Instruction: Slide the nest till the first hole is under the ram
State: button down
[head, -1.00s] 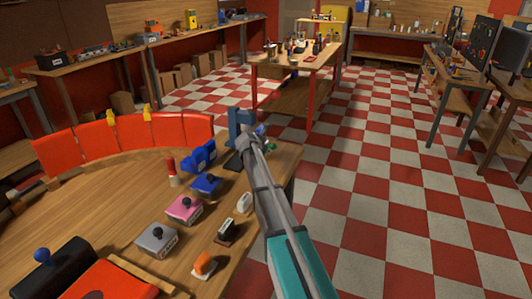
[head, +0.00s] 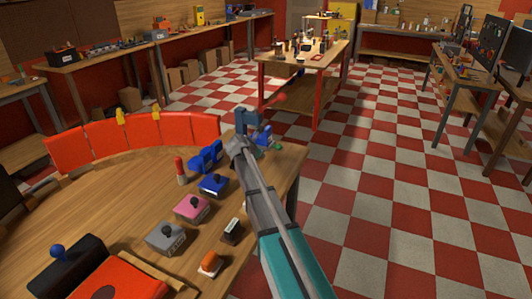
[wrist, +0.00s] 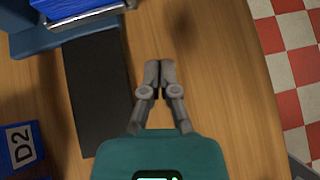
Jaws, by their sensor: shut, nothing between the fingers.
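A blue press-like stand (head: 246,121) is at the far right of the curved wooden bench, partly behind my arm. In the wrist view its blue body (wrist: 35,40) fills the top left, with a metal bar (wrist: 85,15) across it. A flat black strip (wrist: 100,95) runs out from under it. I cannot tell which part is the nest, and no hole or ram tip shows clearly. My gripper (wrist: 158,68) is shut and empty, just right of the black strip, above bare wood. In the head view my gripper (head: 237,145) is beside the stand.
A blue block marked D2 (wrist: 22,145) lies left of the strip. Blue (head: 213,185), pink (head: 192,207) and grey (head: 165,238) knobbed blocks line the bench. Red panels (head: 135,137) stand behind. Bare wood (wrist: 225,100) lies right of my gripper, up to the bench edge.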

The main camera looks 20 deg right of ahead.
jog(key=shift+p+v, duration=0.85)
jog(key=shift+v, duration=1)
jog(key=m, duration=0.1)
jog(key=w+d+m, duration=0.1)
jog(key=m, duration=0.2)
jog(key=shift+w+d+r+p, duration=0.2)
jog(key=shift+d+r+p, duration=0.1)
jog(key=shift+p, duration=0.1)
jog(key=m, duration=0.2)
jog(key=w+d+m, duration=0.1)
jog(key=m, duration=0.1)
jog(key=shift+w+d+r+m+p, duration=0.1)
jog(key=shift+d+r+m+p, duration=0.1)
jog(key=shift+m+p, duration=0.2)
jog(key=w+d+r+m+p, duration=0.1)
jog(key=w+d+m, duration=0.1)
jog(key=m, duration=0.7)
jog(key=w+d+r+m+p, duration=0.1)
jog(key=d+m, duration=0.3)
jog(key=m, duration=0.5)
jog(key=w+d+r+m+g+y+p, duration=0.1)
jog(key=w+d+m+p, duration=0.1)
jog(key=m, duration=0.7)
jog(key=shift+w+d, duration=0.8)
